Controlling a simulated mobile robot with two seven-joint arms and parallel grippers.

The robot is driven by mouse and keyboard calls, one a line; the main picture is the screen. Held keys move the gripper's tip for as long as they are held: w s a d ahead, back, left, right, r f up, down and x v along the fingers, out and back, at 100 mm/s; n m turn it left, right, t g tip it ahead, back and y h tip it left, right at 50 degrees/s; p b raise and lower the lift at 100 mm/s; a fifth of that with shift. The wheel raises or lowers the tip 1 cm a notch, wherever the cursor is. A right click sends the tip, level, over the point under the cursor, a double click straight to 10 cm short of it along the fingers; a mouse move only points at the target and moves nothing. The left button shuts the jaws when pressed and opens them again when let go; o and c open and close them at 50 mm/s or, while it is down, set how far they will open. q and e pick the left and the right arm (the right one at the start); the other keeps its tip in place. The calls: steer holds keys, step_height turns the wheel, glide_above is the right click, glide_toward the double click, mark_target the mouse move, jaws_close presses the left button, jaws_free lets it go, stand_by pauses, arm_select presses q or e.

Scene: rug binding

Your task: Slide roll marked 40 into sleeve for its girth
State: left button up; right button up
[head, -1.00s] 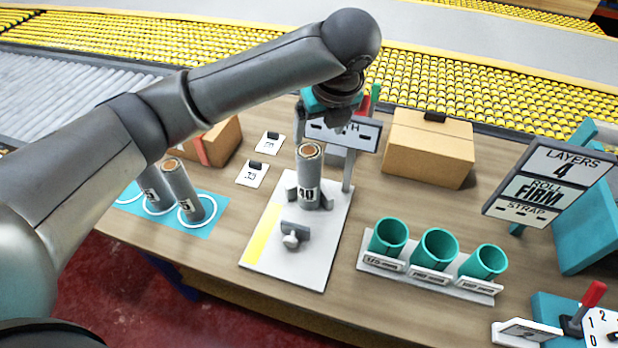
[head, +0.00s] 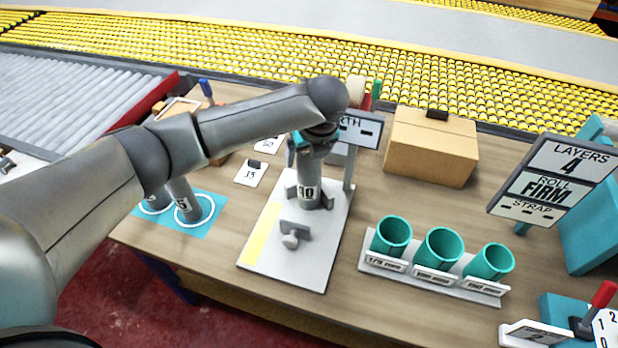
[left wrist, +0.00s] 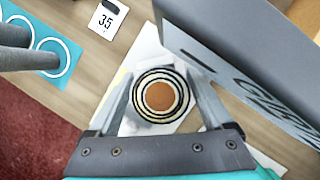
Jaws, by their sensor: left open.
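The roll marked 40 (head: 308,194) stands upright in a holder on a white gauge board (head: 262,268). In the left wrist view its round end (left wrist: 160,96), with a brown core, lies between my fingers. My left gripper (head: 313,150) points down over the top of the roll; its jaws are open on either side of it, and contact cannot be told. Three teal sleeves, the left one (head: 391,236), the middle one (head: 438,249) and the right one (head: 491,262), stand in a labelled white rack (head: 430,278). The labels are too small to read surely. My right gripper is not in view.
A girth sign (head: 360,130) stands on a post close behind the roll and looms in the left wrist view (left wrist: 235,60). Other rolls (head: 182,199) stand on a blue mat (head: 208,212). A cardboard box (head: 430,150) and a layers sign (head: 552,180) are to the right.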

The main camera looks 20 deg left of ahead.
arm_select(q)
steer(key=shift+w+a+f, duration=0.15)
steer(key=shift+w+f, duration=0.05)
steer(key=shift+f, duration=0.5)
steer(key=shift+c, duration=0.3)
jaws_close()
steer(key=shift+r, duration=0.1)
